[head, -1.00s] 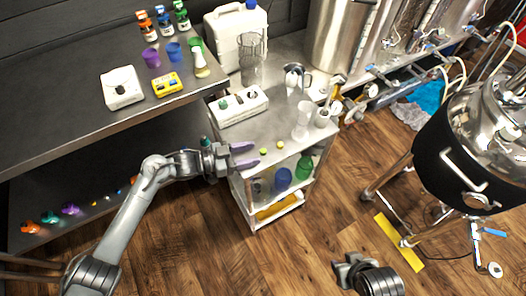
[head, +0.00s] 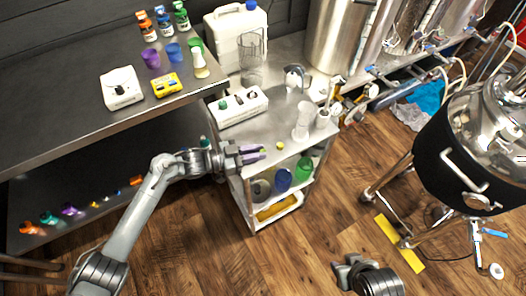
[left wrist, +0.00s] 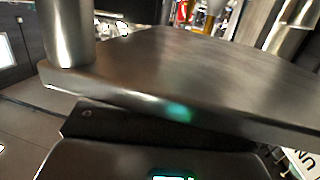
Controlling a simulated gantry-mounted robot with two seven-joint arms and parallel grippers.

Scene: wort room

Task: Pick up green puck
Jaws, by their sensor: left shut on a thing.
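My left gripper (head: 262,152) has purple fingers and is at the front left edge of the small steel-topped cart (head: 268,133). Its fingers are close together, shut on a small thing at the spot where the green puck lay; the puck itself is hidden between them. A small yellow puck (head: 280,146) lies on the cart top just right of the fingertips. The left wrist view shows a metal edge with a teal-green glint, but no clear puck. My right gripper (head: 346,268) is low at the bottom, away from the cart; its opening is unclear.
On the cart stand a white device (head: 238,106), a clear pitcher (head: 252,58) and white cups (head: 303,120). Its lower shelves hold blue and green vessels (head: 303,168). A dark workbench (head: 60,110) is at left, a steel kettle (head: 470,150) at right.

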